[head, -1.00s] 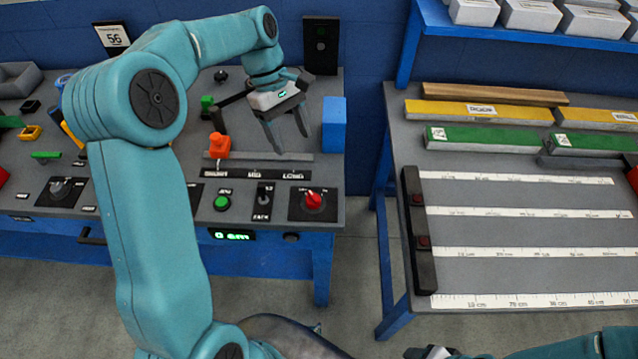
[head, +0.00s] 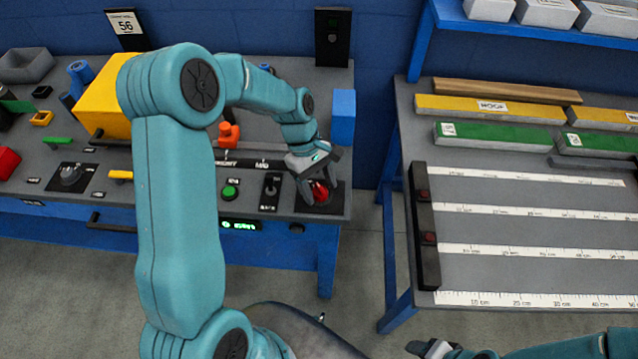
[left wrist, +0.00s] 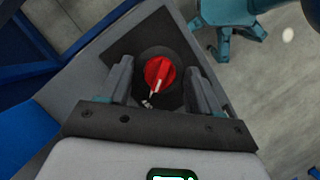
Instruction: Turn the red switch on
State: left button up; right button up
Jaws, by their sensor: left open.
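The red switch (head: 320,192) is a rotary knob with a pale pointer line on a black plate at the right end of the left bench. In the left wrist view the red switch (left wrist: 160,74) sits between the two fingers, with dark base showing around it. My left gripper (head: 316,194) is open over the knob, one finger on each side; in the left wrist view (left wrist: 158,85) gaps show between the fingers and the red part. My right gripper (head: 430,349) shows only partly at the bottom edge, and its jaw state is unclear.
A green button (head: 230,192) and a black toggle plate (head: 270,190) lie left of the switch. A blue block (head: 343,115) stands behind it. An orange knob (head: 229,134) is on the slider rail. A measuring table (head: 540,190) with boards stands to the right, across a gap.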

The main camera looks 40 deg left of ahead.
pick_arm(q)
jog(key=shift+f, duration=0.1)
jog(key=c, duration=1)
jog(key=shift+m, duration=0.3)
jog(key=m+g, duration=0.1)
jog(key=m, duration=0.1)
jog(key=shift+w+d+m, duration=0.1)
jog(key=shift+m, duration=0.3)
jog(key=m+g+y, duration=0.1)
jog(key=m, duration=0.2)
jog(key=shift+w+m, duration=0.1)
jog(key=shift+m, duration=0.2)
jog(key=m+g+y, duration=0.1)
jog(key=m, duration=0.2)
jog(key=shift+d+m, duration=0.1)
jog(key=shift+m, duration=0.2)
jog(key=shift+w+d+m+y, duration=0.1)
jog(key=shift+m+y, duration=0.7)
jog(key=shift+m, duration=0.9)
